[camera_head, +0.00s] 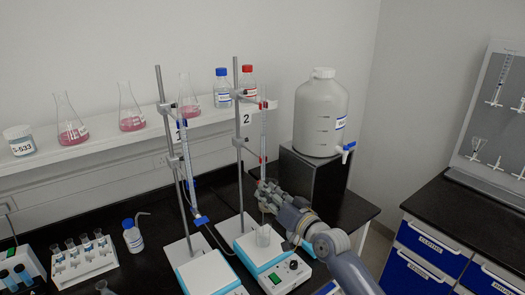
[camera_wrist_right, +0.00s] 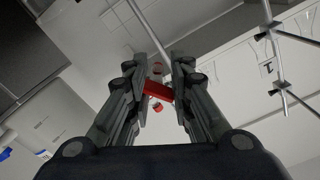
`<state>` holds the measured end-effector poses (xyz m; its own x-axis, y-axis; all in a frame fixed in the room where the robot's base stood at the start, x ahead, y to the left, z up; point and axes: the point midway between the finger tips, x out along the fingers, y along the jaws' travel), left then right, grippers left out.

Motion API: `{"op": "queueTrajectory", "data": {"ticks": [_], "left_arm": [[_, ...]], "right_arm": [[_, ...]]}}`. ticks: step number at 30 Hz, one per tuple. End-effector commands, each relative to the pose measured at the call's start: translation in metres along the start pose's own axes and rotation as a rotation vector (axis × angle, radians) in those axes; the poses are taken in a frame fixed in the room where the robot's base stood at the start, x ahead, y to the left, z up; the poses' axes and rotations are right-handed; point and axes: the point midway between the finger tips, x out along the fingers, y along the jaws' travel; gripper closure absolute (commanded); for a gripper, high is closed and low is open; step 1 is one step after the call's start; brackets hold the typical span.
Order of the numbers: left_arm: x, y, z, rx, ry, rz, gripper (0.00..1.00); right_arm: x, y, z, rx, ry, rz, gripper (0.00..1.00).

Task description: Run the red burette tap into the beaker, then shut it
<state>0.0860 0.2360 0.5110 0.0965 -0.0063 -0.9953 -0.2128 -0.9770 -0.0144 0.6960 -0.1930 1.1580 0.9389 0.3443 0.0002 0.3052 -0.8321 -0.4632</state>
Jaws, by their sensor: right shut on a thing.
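The red-marked burette (camera_head: 264,135) hangs upright on the stand labelled 2 in the head view. A glass beaker (camera_head: 263,238) stands on the white and blue stirrer plate below it. My right gripper (camera_head: 264,189) comes in from the right at the burette's lower end, above the beaker, and hides the tap in that view. In the right wrist view the red tap (camera_wrist_right: 158,91) lies between the fingers of my right gripper (camera_wrist_right: 158,78), which are shut on it. The liquid level in the burette and beaker is too small to tell. My left gripper is not in view.
A burette with a blue tap (camera_head: 200,220) stands left, over another stirrer plate (camera_head: 208,273). A large white carboy (camera_head: 320,115) sits on a black box behind my right arm. Flasks with pink liquid (camera_head: 70,130) stand on the shelf. A wash bottle (camera_head: 132,238) stands further left.

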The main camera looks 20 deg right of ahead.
Motion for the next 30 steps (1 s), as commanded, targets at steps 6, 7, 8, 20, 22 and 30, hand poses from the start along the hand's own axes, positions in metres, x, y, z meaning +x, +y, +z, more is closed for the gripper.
{"op": "queueTrajectory", "data": {"ticks": [6, 7, 8, 20, 22, 30], "left_arm": [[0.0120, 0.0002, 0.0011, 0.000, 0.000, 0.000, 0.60], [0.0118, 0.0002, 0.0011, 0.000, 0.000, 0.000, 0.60], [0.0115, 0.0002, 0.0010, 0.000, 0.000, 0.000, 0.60], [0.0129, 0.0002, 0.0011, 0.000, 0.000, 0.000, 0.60], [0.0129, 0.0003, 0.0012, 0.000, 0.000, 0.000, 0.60], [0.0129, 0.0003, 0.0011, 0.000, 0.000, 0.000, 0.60]], "right_arm": [[0.0000, 0.0061, -0.0085, -0.280, 0.018, 0.007, 1.00], [0.0000, 0.0059, -0.0088, -0.292, 0.018, 0.007, 1.00], [0.0000, 0.0057, -0.0091, -0.297, 0.018, 0.007, 1.00], [0.0001, 0.0061, -0.0086, -0.383, 0.016, 0.008, 1.00], [0.0001, 0.0061, -0.0084, -0.382, 0.016, 0.008, 1.00], [0.0001, 0.0062, -0.0080, -0.380, 0.015, 0.008, 1.00]]}}
